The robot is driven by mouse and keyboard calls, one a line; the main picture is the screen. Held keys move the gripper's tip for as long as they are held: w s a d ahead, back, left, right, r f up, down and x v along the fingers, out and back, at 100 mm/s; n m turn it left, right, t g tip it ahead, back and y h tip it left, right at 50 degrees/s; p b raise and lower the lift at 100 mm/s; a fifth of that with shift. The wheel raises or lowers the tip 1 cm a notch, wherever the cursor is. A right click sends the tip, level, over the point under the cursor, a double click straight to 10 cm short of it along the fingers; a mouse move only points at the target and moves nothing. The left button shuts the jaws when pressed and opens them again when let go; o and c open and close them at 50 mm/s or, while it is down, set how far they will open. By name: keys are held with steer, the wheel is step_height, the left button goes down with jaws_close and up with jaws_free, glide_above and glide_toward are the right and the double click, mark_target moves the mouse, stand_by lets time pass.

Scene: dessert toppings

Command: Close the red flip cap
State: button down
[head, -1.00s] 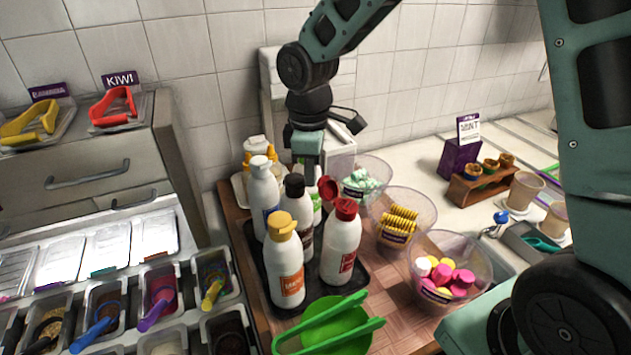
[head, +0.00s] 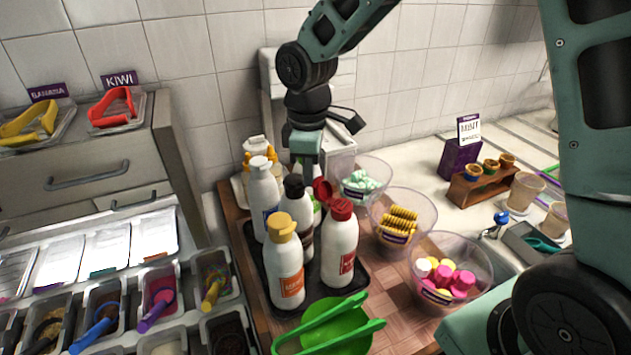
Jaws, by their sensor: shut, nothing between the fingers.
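A red flip cap (head: 322,190) shows at the back right of the bottle group, raised and tilted.
A dark-capped bottle (head: 294,187), a yellow-capped bottle (head: 283,228) and a white-capped bottle (head: 260,166) crowd the dark tray (head: 257,262). Clear bowls (head: 431,205) stand to the right. Green tongs lie across a green bowl (head: 345,325) in front.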

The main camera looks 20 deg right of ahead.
mark_target(323, 185)
stand_by(0.5)
steer(key=shift+s+d+r+p, duration=0.4)
steer(key=shift+s+d+p, duration=0.1)
steer(key=shift+s, duration=0.15)
steer(key=shift+s+d+r+p, duration=0.35)
steer(key=shift+s+r+p, duration=0.1)
steer(key=shift+s, duration=0.3)
steer(key=shift+s+d+f+p, duration=0.2)
steer(key=shift+s+d, duration=0.4)
steer(key=shift+s, duration=0.3)
steer(key=shift+s+d+f+p, duration=0.1)
steer(key=shift+s+d+p, duration=0.05)
steer(key=shift+s+d, duration=0.6)
steer(key=shift+s+a, duration=0.1)
steer(key=shift+a, duration=0.05)
